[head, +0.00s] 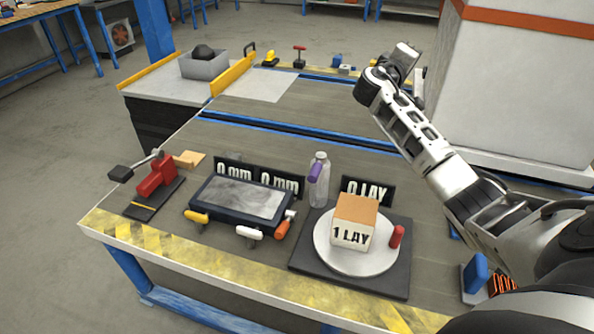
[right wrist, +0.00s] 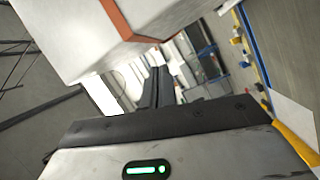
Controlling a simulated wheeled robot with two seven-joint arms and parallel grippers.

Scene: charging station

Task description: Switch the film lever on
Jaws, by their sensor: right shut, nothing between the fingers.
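No part is labelled as the film lever, so I cannot tell which one it is. A turntable (head: 323,250) on a dark base carries a box marked "1 LAY" (head: 354,222), with a small red handle (head: 397,237) at its right edge. A "0 LAY" sign (head: 367,191) stands behind it. A blue lever-like part (head: 474,275) sits at the right, partly cut off by my arm. A red-topped lever (head: 299,56) stands at the far edge. My right gripper (head: 406,56) is raised over the far right of the table, shut and empty; its fingers (right wrist: 155,88) show in the right wrist view. My left gripper is out of view.
A red clamp with a black handle (head: 155,178) stands at the left. A framed grey panel (head: 240,198) with coloured handles, and a bottle (head: 319,183), are mid-table. A large pale block (head: 520,80) stands close behind my right arm. The table's middle back is clear.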

